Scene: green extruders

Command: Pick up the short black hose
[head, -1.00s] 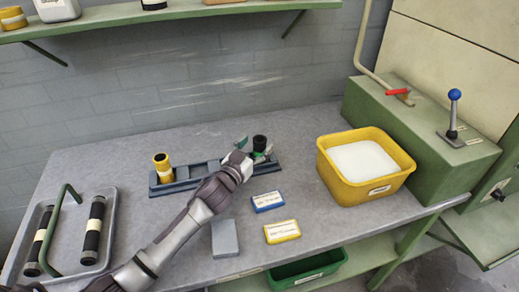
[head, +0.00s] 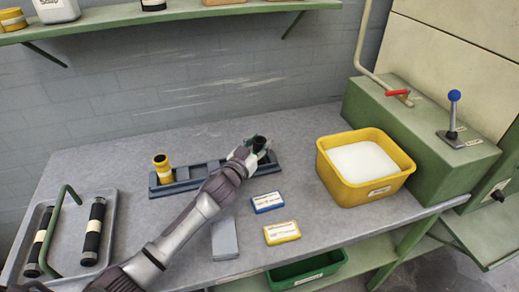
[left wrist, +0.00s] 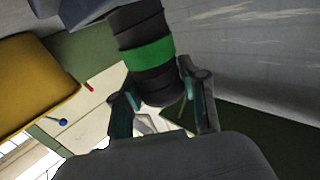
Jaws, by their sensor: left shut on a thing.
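The short black hose (head: 259,142) stands upright at the right end of the blue-grey rack (head: 208,175). In the left wrist view the black hose with a green band (left wrist: 150,54) is between the two fingers. My left gripper (head: 258,153) is shut on the hose; in the left wrist view the gripper (left wrist: 162,98) has a finger on each side of it. The hose's lower part is hidden by the gripper in the head view. My right gripper is not in view.
A grey tray (head: 112,205) with two black hoses is at the left. A yellow bin (head: 331,181) of white material stands right. Blue (head: 268,202) and yellow (head: 282,232) boxes lie in front.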

